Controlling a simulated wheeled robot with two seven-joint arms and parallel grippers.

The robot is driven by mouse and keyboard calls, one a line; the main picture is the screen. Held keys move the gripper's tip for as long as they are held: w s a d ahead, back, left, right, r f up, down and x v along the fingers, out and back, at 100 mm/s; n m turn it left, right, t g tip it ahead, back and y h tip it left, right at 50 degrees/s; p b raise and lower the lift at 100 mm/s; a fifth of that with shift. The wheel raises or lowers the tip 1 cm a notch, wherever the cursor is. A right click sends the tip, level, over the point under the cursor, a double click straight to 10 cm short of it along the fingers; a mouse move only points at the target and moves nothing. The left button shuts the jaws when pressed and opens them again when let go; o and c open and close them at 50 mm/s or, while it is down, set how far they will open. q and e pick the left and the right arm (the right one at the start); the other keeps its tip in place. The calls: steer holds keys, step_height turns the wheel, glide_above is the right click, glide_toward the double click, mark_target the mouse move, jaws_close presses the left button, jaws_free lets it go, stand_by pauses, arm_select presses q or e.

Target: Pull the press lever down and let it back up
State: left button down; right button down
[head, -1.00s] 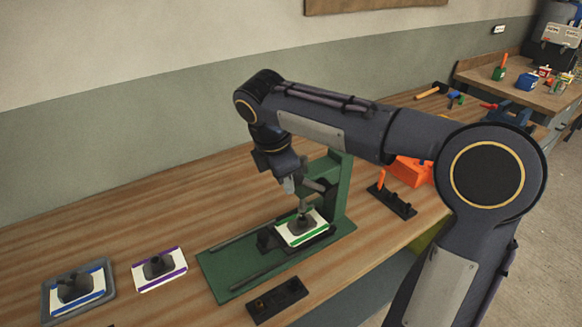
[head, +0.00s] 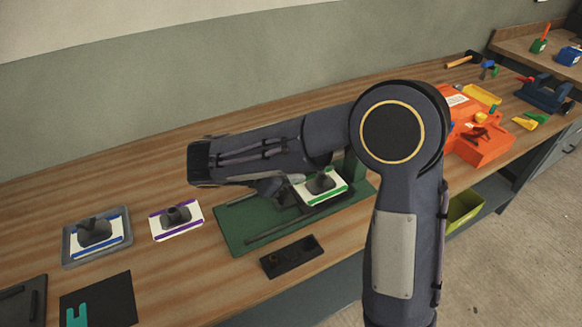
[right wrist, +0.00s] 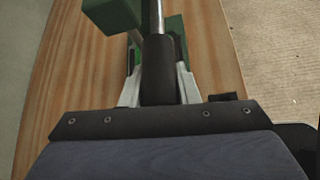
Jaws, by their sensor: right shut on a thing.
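The green press base (head: 232,238) lies on the wooden bench in the head view, its upright (head: 355,168) partly behind my right arm. A white plate with green stripes and a dark mould (head: 322,184) sits on the press. In the right wrist view my right gripper (right wrist: 158,88) is shut on the black grip of the press lever (right wrist: 158,65), with a pale finger on each side. A shiny rod runs up from the grip, beside the green press head (right wrist: 112,14). In the head view my right arm hides the lever and fingertips. My left gripper is out of view.
A blue-striped mould in a grey tray (head: 68,262) and a purple-striped mould (head: 177,218) stand left of the press. A black holder (head: 292,257) lies in front. An orange case (head: 480,140) and tools are at the right.

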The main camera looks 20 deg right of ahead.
steer(key=shift+s+f, duration=0.1)
steer(key=shift+f, duration=0.7)
steer(key=c, duration=1.1)
jaws_free()
steer(key=shift+r, duration=0.15)
steer(key=shift+a+r, duration=0.2)
steer(key=shift+a, duration=0.05)
steer(key=v, duration=0.7)
steer(key=shift+a, duration=0.2)
